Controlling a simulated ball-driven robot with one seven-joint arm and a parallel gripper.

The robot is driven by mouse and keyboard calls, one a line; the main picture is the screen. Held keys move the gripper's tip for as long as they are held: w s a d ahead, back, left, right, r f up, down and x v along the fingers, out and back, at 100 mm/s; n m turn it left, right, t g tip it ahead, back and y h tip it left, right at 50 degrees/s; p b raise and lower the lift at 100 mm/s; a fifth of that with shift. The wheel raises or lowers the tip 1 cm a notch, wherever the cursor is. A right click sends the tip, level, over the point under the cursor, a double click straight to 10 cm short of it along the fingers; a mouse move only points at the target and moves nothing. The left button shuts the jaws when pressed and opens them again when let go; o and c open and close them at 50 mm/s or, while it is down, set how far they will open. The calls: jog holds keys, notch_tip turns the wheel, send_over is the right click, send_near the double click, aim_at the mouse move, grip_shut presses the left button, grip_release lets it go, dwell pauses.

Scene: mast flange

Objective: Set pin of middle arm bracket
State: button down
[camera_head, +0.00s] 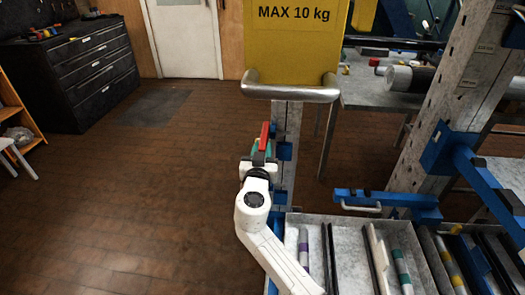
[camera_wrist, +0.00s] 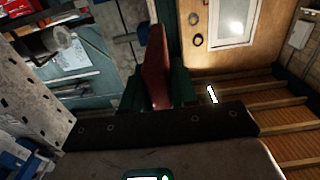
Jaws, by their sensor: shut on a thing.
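My gripper (camera_head: 262,156) is shut on a narrow red piece (camera_head: 264,136), which stands up from the jaws. In the wrist view, the red piece (camera_wrist: 157,65) sits between the dark green fingers of my gripper (camera_wrist: 158,90). Whether it is the pin or a part of it, I cannot tell. Just right of my gripper is a grey upright post (camera_head: 293,125) with a small blue bracket (camera_head: 285,151) on it. The gripper appears apart from the post, though depth is unclear. Which bracket is the middle one, and its hole, I cannot make out.
A yellow "MAX 10 kg" sign (camera_head: 293,40) and a grey tube bar (camera_head: 290,94) are above my gripper. A tray (camera_head: 342,222) with several rods lies below right. A blue arm (camera_head: 385,198) and a perforated mast (camera_head: 455,95) stand right. The floor at left is clear.

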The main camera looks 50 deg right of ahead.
jog(key=w+a+b, duration=0.1)
jog(key=w+b, duration=0.1)
jog(key=b, duration=0.1)
jog(key=w+a+b, duration=0.2)
jog(key=b, duration=0.1)
jog(key=shift+w+a, duration=0.1)
jog(key=shift+a, duration=0.1)
jog(key=c, duration=1)
grip_release()
jog(key=shift+w, duration=0.1)
jog(key=shift+o, duration=0.2)
jog(key=v, duration=1.1)
